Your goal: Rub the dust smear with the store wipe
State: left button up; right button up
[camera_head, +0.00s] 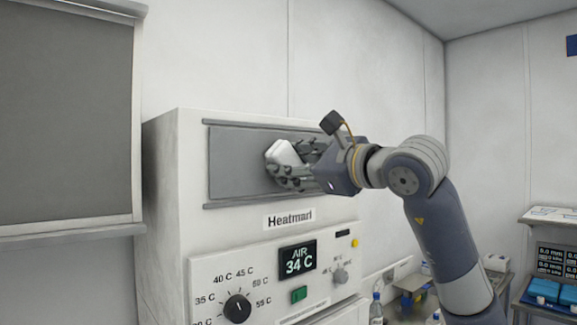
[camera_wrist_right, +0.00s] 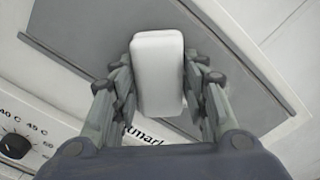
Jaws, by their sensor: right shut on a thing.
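My right gripper (camera_head: 291,165) is shut on a white, block-shaped wipe (camera_head: 281,152) in front of the grey panel (camera_head: 236,160) of the white Heatmari cabinet. In the right wrist view the wipe (camera_wrist_right: 157,72) stands between the two fingers of the gripper (camera_wrist_right: 160,85), with the grey panel (camera_wrist_right: 85,35) behind it. I cannot tell whether the wipe touches the panel. No dust smear can be made out; the gripper and wipe cover part of the panel. My left gripper is not in view.
Below the panel, the cabinet front carries a dial (camera_head: 237,308), a display reading 34 C (camera_head: 297,260) and a smaller knob (camera_head: 340,275). Rails edge the panel above and below. A dark shuttered window (camera_head: 65,115) is at left. Bottles and blue boxes (camera_head: 543,290) stand at lower right.

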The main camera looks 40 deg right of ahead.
aim_at(264, 161)
jog(key=shift+w+d, duration=0.2)
jog(key=shift+d, duration=1)
jog(key=shift+w+d, duration=0.15)
jog(key=shift+d, duration=3.95)
jog(key=shift+s+a+r+p, duration=0.15)
jog(key=shift+a+p, duration=0.9)
jog(key=shift+a, duration=2.65)
jog(key=shift+s+a+f+p, duration=0.2)
jog(key=shift+a+p, duration=0.8)
jog(key=shift+a, duration=2.7)
jog(key=shift+d+r, duration=0.1)
jog(key=shift+r, duration=0.25)
jog(key=shift+w+d+f+b, duration=0.1)
jog(key=shift+d+b, duration=0.25)
jog(key=shift+d, duration=0.75)
jog(key=d, duration=1.2)
jog(key=shift+w+d+b, duration=0.2)
jog(key=shift+w+b, duration=0.15)
jog(key=shift+w, duration=0.1)
